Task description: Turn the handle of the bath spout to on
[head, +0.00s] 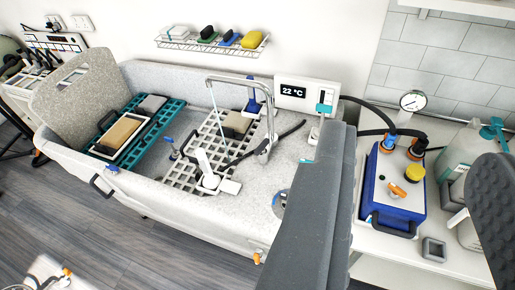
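The bath spout (270,108) is a thin chrome arch over the right half of a speckled grey bath (155,190). A thin pale line hangs from its tip; I cannot tell if it is water. A small grey lever-like part (263,147) is at the spout's foot; I cannot tell for sure that it is the handle, nor its setting.
A blue box (397,190) with orange and yellow knobs stands on the white counter, seen between my fingers. Dark hoses run behind it. A wire shelf (212,42) holds brushes and sponges. White grating (195,165) and a teal rack (150,135) lie in the bath. A gauge (413,101) is behind.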

